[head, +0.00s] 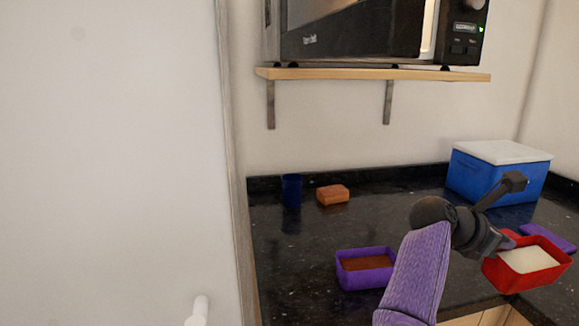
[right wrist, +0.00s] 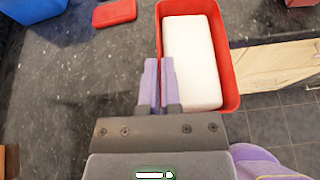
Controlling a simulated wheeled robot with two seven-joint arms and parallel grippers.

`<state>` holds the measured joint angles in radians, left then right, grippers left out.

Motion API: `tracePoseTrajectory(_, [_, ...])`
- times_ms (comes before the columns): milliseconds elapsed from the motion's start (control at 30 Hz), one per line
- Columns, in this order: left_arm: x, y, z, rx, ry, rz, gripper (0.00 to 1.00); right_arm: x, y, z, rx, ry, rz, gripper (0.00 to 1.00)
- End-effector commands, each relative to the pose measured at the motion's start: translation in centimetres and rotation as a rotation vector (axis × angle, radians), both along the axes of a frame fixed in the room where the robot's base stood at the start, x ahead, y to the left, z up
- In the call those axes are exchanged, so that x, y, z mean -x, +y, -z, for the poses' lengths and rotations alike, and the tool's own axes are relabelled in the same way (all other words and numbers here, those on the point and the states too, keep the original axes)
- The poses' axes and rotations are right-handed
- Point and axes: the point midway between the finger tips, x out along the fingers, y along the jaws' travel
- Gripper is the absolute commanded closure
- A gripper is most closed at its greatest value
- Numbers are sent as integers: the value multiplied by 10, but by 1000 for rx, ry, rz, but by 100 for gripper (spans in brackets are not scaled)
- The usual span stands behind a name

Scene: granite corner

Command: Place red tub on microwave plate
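The red tub (head: 500,277), with a whitish block inside, is at the right by the counter's front edge. My right gripper (head: 500,243) is at its left rim. In the right wrist view the two purple fingers (right wrist: 159,75) are closed together on the left wall of the red tub (right wrist: 235,85). The tub looks roughly level; I cannot tell how far it is above the counter. The microwave (head: 350,35) stands on a wooden shelf at the top, cut by the frame. A lit strip shows beside its dark door, which looks open. Its plate is hidden. My left gripper is out of view.
A blue cooler (head: 480,185) with a white lid stands behind the tub. A purple lid (head: 548,236), purple tub (head: 350,278), orange-brown block (head: 333,195) and dark blue cup (head: 291,190) lie on the black counter (head: 300,235). The wooden shelf (head: 350,74) juts out above.

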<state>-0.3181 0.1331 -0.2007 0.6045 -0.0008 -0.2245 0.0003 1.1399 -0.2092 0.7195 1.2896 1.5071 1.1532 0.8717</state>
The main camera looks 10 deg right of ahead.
Motion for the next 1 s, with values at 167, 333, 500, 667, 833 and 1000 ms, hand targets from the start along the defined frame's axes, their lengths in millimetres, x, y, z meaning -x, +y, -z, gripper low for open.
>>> tracePoseTrajectory(167, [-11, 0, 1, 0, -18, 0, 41, 12, 1, -7, 5, -1, -34, 100])
tracePoseTrajectory(333, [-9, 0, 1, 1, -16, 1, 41, 17, 22, -12, 6, -1, -150, 100])
tracePoseTrajectory(500, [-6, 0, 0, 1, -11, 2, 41, 16, 67, -5, 5, 3, -363, 100])
tracePoseTrajectory(667, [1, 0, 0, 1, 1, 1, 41, 19, 131, 17, 3, 8, -645, 100])
tracePoseTrajectory(833, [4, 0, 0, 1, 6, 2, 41, 45, 216, 54, 0, 10, -1005, 100])
tracePoseTrajectory(1000, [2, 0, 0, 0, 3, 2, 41, 89, 289, 85, -5, 6, -1318, 100])
